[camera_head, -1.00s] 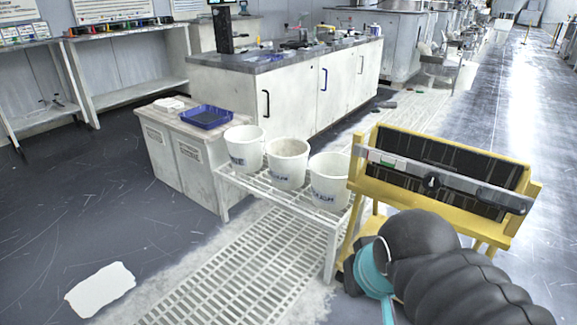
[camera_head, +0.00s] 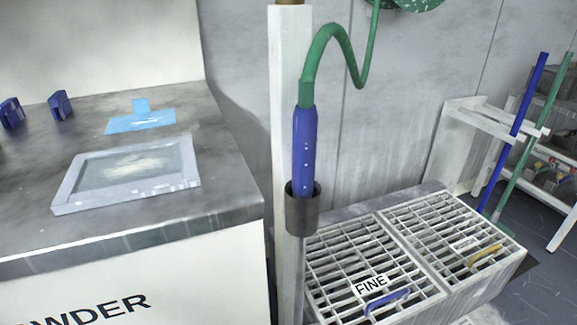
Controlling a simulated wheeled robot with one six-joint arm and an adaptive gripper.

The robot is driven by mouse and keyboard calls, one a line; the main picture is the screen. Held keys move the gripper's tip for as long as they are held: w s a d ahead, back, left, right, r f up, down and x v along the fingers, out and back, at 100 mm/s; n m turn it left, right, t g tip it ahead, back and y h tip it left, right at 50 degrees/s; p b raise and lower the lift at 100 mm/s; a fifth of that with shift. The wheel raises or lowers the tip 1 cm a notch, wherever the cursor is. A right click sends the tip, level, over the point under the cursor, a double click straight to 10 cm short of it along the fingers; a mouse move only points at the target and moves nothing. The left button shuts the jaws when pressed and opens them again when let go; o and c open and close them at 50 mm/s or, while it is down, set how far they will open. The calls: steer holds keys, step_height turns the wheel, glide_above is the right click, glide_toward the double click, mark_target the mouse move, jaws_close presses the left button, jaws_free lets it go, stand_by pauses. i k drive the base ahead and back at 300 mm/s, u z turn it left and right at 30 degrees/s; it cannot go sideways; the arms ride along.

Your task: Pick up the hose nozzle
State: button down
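The hose nozzle (camera_head: 304,150) is blue and stands upright. Its lower end sits in a dark grey cup holder (camera_head: 302,214) on a white post (camera_head: 290,70). A green hose (camera_head: 333,40) comes out of its top, arches over to the right and runs up out of the picture. The lower tip of the nozzle is hidden inside the holder. My gripper is not in view.
A grey counter (camera_head: 225,195) stands left of the post, with a framed tray (camera_head: 75,190), a blue cloth (camera_head: 140,122) and blue clips. Right of the post are slatted bins, one labelled FINE (camera_head: 372,284). Blue and green poles lean against a white rack (camera_head: 480,120).

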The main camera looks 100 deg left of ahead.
mark_target(305, 117)
steer(key=u, duration=0.3)
steer(key=k, duration=1.25)
steer(key=u, duration=1.6)
